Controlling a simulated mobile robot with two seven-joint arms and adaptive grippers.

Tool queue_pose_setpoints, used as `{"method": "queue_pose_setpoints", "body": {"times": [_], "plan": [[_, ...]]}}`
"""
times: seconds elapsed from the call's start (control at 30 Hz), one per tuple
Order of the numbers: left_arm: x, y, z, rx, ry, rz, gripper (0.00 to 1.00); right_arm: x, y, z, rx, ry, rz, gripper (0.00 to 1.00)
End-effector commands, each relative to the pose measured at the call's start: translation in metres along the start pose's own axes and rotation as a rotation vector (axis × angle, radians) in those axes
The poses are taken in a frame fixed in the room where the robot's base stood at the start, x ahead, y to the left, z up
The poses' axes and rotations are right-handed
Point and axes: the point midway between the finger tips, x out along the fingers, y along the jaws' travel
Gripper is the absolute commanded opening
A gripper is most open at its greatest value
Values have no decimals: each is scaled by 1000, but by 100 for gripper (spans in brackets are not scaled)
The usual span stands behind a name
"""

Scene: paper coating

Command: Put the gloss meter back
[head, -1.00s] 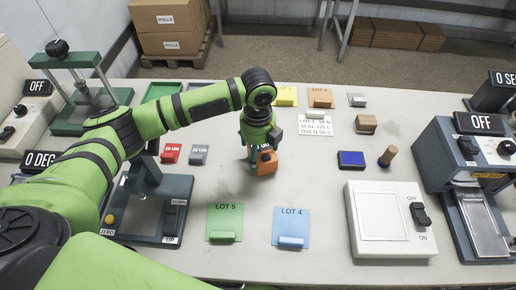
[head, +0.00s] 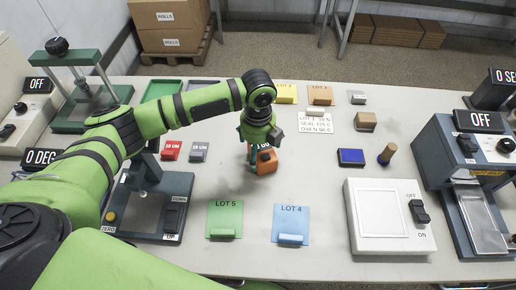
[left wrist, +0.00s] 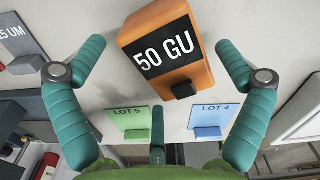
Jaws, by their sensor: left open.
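The gloss meter (head: 264,161) is an orange box with a dark display and a small black button. It is at the middle of the table, behind the lot 5 and lot 4 cards. In the left wrist view the gloss meter (left wrist: 172,62) reads 50 GU. My left gripper (head: 259,146) is right at the meter and partly covers it in the head view. In the left wrist view my left gripper (left wrist: 163,85) has its teal fingers spread wide, with the meter between and beyond them. No finger visibly touches it. My right gripper is not in view.
A green lot 5 card (head: 224,220) and a blue lot 4 card (head: 291,225) lie in front. Red (head: 171,150) and grey (head: 198,151) blocks stand left. A white switch box (head: 380,245), blue pad (head: 351,157) and wooden-handled stamp (head: 387,153) are right. Table around the meter is clear.

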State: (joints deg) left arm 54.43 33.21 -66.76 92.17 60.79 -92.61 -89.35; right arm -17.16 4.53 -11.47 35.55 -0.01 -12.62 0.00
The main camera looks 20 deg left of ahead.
Motion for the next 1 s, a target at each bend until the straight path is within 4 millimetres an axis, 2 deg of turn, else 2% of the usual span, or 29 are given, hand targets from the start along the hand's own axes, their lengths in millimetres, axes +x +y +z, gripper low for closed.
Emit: {"method": "queue_pose_setpoints", "body": {"times": [0.17,0.4,0.6,0.77,1.0], "plan": [[-28,-1,1,1,-5,-7,100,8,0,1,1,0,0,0],[-80,-1,1,0,-4,-6,100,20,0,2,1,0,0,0],[-110,-1,0,0,-1,-3,100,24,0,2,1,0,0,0],[-118,0,0,-1,0,-1,100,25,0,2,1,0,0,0],[-119,0,0,0,0,-1,100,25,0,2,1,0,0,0]]}}
